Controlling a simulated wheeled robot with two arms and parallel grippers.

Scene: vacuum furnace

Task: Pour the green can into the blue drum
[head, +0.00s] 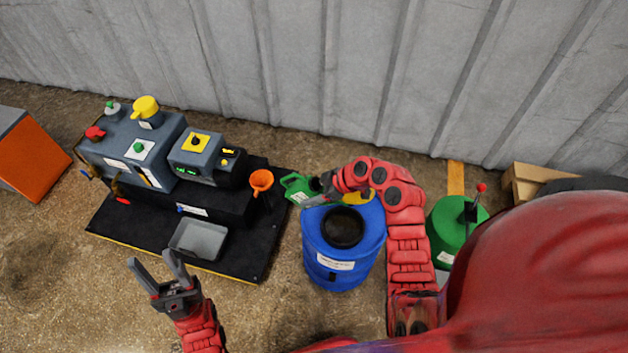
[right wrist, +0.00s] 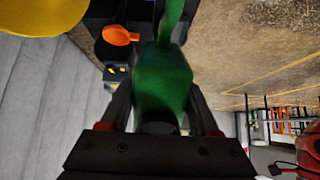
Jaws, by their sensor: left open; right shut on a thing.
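The green can (head: 296,187) is at the back left of the blue drum (head: 340,268), at about the height of its top. My right gripper (head: 318,190) is shut on the green can. In the right wrist view the can (right wrist: 163,85) sits between the two fingers, with its narrow green end pointing away. The blue drum stands upright on the floor with a dark round opening (head: 343,228) in its top. My left gripper (head: 162,281) is open and empty, in front of the black platform. I cannot tell whether anything flows from the can.
A black platform (head: 245,258) left of the drum carries grey machines (head: 135,150), a grey tray (head: 198,239) and an orange funnel (head: 262,181). Something yellow (head: 357,197) is behind the drum. A green drum (head: 452,228) stands to the right. A ribbed wall (head: 300,70) closes the back.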

